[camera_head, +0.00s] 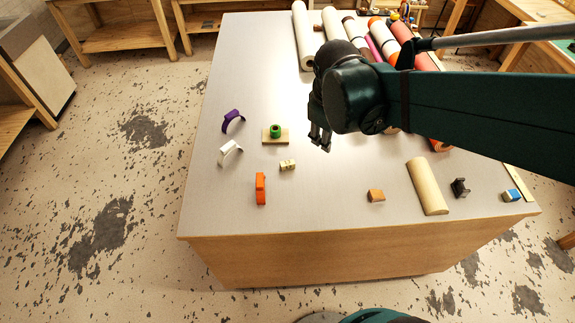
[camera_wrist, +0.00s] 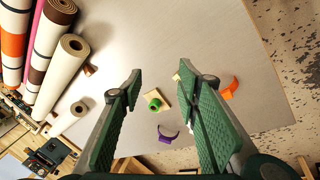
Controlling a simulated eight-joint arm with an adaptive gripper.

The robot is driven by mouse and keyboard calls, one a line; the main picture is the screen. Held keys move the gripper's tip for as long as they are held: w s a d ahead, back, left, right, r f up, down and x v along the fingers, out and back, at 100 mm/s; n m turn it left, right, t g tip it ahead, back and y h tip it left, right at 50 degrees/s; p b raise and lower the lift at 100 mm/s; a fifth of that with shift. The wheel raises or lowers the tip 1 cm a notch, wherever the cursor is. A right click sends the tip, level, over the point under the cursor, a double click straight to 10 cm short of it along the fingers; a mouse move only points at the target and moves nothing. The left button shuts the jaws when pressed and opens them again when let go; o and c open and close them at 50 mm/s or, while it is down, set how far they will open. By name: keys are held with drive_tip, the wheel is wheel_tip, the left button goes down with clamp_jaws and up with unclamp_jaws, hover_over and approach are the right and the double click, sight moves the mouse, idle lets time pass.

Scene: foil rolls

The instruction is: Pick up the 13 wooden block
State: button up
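A small pale wooden block (camera_head: 288,165) with dark marks lies on the grey table; the marks are too small to read as 13. In the wrist view what seems to be this block (camera_wrist: 176,77) shows as a small pale piece beside the right finger, partly hidden by it. My gripper (camera_head: 320,140) hangs above the table, to the right of and farther back than the block, touching nothing. In the wrist view my gripper (camera_wrist: 160,70) is open and empty, its two green pads wide apart.
A green ring on a wooden plate (camera_head: 268,141) sits just behind the block. Rolls (camera_head: 302,35) fill the back.

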drive_tip(key=w+a+f+n+g+h, duration=0.2)
drive_tip(key=w+a+f+n, duration=0.4)
drive_tip(key=w+a+f, duration=0.15)
drive_tip(key=n+h, duration=0.1)
drive_tip(key=n, duration=0.3)
approach(287, 163)
drive_tip(key=shift+w+f+n+g+p, duration=0.3)
drive_tip(key=shift+f+n+p, duration=0.1)
drive_tip(key=shift+f, duration=0.15)
drive_tip(key=shift+x, duration=1.3)
drive_tip(key=shift+d+p+x, duration=0.25)
drive_tip(key=shift+p+x, duration=0.2)
drive_tip(key=shift+x, duration=2)
